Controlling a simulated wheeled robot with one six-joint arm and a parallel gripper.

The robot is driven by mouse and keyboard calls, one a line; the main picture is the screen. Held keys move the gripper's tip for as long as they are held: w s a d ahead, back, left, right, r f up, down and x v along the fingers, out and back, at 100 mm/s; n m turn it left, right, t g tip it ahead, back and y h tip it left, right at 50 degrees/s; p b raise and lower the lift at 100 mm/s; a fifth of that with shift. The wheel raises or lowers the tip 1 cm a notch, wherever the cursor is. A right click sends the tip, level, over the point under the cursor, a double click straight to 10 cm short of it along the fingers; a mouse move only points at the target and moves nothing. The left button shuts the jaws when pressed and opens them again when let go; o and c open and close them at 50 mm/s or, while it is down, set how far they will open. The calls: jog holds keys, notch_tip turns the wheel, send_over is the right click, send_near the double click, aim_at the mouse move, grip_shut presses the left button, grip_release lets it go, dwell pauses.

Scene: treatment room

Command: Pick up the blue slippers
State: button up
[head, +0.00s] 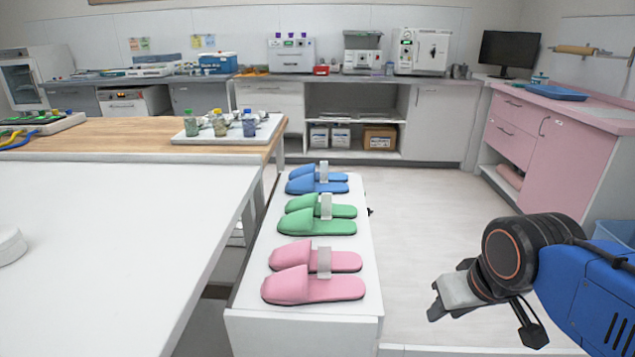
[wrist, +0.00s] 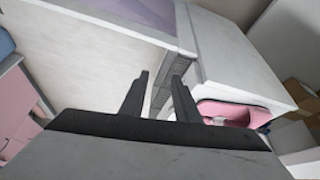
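The blue slippers (head: 318,183) lie as a pair at the far end of a narrow white bench (head: 302,328), with a pale upright tab between them. My gripper (head: 437,300) is in the air to the right of the bench's near end, well apart from the blue slippers. In the wrist view its two dark fingers (wrist: 160,88) stand apart with nothing between them. A pink slipper (wrist: 235,112) shows right of the fingers in the wrist view. The blue slippers do not show in the wrist view.
Green slippers (head: 317,221) and pink slippers (head: 313,287) lie nearer on the same bench. A white table (head: 110,225) stands close on the left, and a wooden-topped table (head: 110,137) with bottles behind it. The floor (head: 415,215) right of the bench is clear. Pink cabinets (head: 550,160) stand right.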

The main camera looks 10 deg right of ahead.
jog(key=w+a+r, duration=0.1)
jog(key=w+r, duration=0.4)
jog(key=w, duration=0.5)
jog(key=w+a+r, duration=0.2)
jog(key=w+r, duration=0.3)
jog(key=w, duration=0.4)
jog(key=w+a+r, duration=0.1)
jog(key=w+r, duration=0.5)
jog(key=w, duration=0.4)
jog(key=m, duration=0.1)
send_over(324, 168)
jog(key=s, duration=0.6)
notch_tip(324, 168, down, 3)
jog(key=x, duration=1.6)
jog(key=shift+f, duration=0.35)
jog(key=shift+c, duration=0.6)
grip_shut()
